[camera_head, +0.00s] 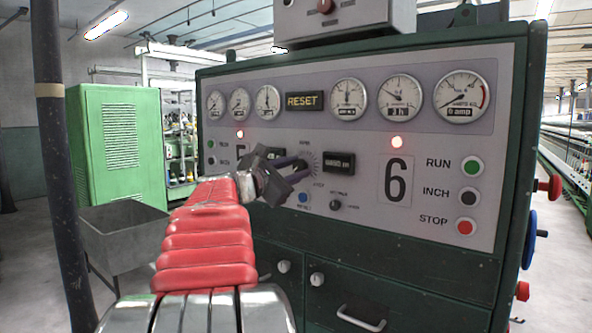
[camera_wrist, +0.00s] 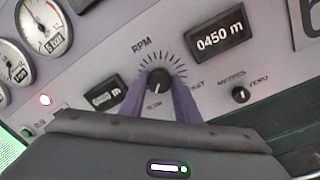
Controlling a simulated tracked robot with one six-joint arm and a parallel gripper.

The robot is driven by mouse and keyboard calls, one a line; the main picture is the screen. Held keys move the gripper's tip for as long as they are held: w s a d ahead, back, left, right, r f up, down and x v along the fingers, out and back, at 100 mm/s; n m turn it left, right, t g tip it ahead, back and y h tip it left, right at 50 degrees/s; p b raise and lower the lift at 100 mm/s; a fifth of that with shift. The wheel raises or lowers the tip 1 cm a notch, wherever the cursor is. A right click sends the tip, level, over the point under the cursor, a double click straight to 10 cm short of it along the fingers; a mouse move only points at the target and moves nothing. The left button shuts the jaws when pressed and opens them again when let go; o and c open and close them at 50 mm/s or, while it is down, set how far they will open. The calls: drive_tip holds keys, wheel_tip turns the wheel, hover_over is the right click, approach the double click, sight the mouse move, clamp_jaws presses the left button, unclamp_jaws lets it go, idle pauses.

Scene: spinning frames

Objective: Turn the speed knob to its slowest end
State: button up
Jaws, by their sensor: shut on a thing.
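The speed knob (camera_wrist: 159,78) is a small black dial marked RPM, with a ring of dark ticks over its top. SLOW is printed below it and FAST to its lower right. A pale mark on the knob seems to point down toward SLOW; it is too small to read exactly. My gripper (camera_wrist: 158,92) has its two purple fingers on either side of the knob, shut on it. In the head view my gripper (camera_head: 302,168) reaches the panel and hides most of the knob; part of the tick ring shows at the fingertips.
A small METRES ZERO knob (camera_wrist: 240,94) sits to the right, below the 0450 m counter (camera_wrist: 218,36). A blue button (camera_head: 303,197) lies below the gripper. RUN (camera_head: 472,166), INCH (camera_head: 469,196) and STOP (camera_head: 466,227) buttons line the panel's right. Gauges run along the top.

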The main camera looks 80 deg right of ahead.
drive_tip(key=shift+f+n, duration=0.4)
drive_tip(key=o, duration=0.7)
drive_tip(key=shift+c, duration=0.2)
drive_tip(key=o, duration=0.4)
drive_tip(key=shift+r, duration=0.25)
drive_tip(key=shift+c, duration=0.2)
drive_tip(key=shift+a, duration=0.1)
drive_tip(key=shift+w+a, duration=0.25)
drive_tip(key=shift+a, duration=0.3)
drive_tip(key=v, duration=1.2)
drive_tip(key=shift+a, duration=0.25)
drive_tip(key=shift+w+f, duration=0.1)
drive_tip(key=shift+f, duration=0.05)
